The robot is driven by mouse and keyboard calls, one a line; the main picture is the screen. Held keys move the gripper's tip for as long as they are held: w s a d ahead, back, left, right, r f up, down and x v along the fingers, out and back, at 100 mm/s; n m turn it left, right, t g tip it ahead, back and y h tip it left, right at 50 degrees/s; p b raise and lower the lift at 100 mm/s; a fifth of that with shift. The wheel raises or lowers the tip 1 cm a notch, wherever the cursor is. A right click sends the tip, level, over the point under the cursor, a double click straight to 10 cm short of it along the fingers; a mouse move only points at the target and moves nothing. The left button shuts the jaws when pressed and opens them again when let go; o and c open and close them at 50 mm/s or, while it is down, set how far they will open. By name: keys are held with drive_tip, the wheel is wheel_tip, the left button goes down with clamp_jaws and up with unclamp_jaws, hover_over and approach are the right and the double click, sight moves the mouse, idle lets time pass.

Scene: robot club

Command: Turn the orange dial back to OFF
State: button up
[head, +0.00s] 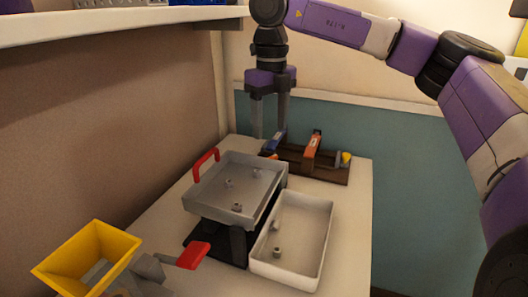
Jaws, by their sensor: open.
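I cannot make out an orange dial or an OFF mark in the head view. The clearest orange part is an upright orange piece (312,145) in a dark rack (331,174) at the back of the table; I cannot tell whether it is a dial. My gripper (270,132) points down above the back of the table, left of that orange piece. Its two fingers are apart, with nothing visible between them. A blue piece and a small orange-red piece show near the fingertips, partly hidden by the gripper.
A grey tray (215,205) with a red handle (205,163) holds several small metal parts. A white bin (318,238) stands right of it. A yellow hopper (58,263) and a red lever (193,256) are in front. A shelf (110,27) overhangs the left; the table's right edge is clear.

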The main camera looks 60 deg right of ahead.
drive_tip(key=shift+a+f+b, duration=0.1)
drive_tip(key=shift+f+b, duration=0.2)
drive_tip(key=shift+f, duration=3.6)
drive_tip(key=shift+c, duration=0.5)
clamp_jaws()
